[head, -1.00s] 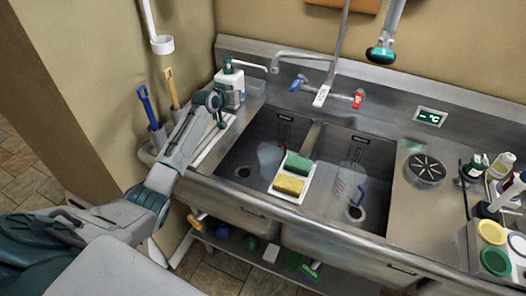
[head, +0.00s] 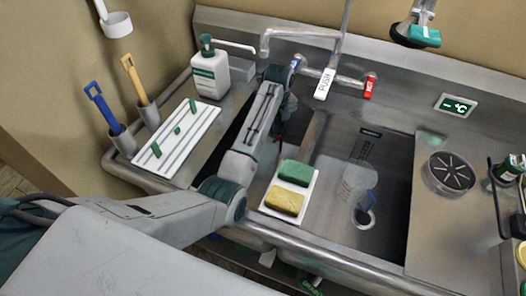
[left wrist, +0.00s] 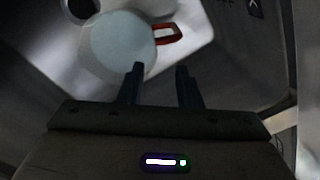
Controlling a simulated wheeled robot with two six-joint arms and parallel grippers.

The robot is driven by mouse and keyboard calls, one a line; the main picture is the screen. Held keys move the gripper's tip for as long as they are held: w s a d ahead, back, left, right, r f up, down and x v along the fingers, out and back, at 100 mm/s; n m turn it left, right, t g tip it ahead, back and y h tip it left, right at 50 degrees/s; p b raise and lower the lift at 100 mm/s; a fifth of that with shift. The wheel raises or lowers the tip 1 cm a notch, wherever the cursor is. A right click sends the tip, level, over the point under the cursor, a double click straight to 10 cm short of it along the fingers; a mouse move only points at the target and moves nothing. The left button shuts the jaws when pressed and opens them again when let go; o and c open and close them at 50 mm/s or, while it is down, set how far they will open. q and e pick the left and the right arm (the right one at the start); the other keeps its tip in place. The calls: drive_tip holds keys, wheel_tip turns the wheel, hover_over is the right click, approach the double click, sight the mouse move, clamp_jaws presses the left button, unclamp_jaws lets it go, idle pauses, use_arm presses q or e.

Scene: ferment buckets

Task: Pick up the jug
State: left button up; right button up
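A pale, see-through jug (left wrist: 120,45) with a red handle (left wrist: 167,34) is in the left basin in the left wrist view. In the head view my left arm hides it. My left gripper (left wrist: 160,84) is reaching down into that basin. Its two fingers are apart with nothing between them, close to the jug and below its handle in the picture. I cannot tell whether a finger touches the jug. A second clear jug (head: 358,187) with a blue handle is in the right basin. My right gripper is not in view.
A white tray with a green sponge (head: 296,172) and a yellow sponge (head: 285,199) sits at the divider between the basins. Taps (head: 325,83) stand behind. A soap bottle (head: 210,72) and a white ribbed rack (head: 178,143) are on the left drainboard.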

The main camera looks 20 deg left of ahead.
use_arm(q)
drive_tip(key=m, duration=0.1)
hover_over(277, 147)
drive_tip(key=shift+g, duration=0.3)
drive_tip(key=f, duration=0.4)
drive_tip(key=shift+w+f+p, duration=0.15)
drive_tip(key=shift+w+p, duration=0.1)
drive_tip(key=shift+p, duration=0.15)
drive_tip(key=shift+f, duration=0.6)
wheel_tip(277, 147, down, 4)
drive_tip(key=shift+s+a+f+p, duration=0.1)
drive_tip(key=shift+a+f+p, duration=0.05)
drive_tip(key=shift+p, duration=0.65)
drive_tip(key=shift+f, duration=0.3)
drive_tip(key=c, duration=0.6)
drive_tip(key=shift+r, duration=0.15)
clamp_jaws()
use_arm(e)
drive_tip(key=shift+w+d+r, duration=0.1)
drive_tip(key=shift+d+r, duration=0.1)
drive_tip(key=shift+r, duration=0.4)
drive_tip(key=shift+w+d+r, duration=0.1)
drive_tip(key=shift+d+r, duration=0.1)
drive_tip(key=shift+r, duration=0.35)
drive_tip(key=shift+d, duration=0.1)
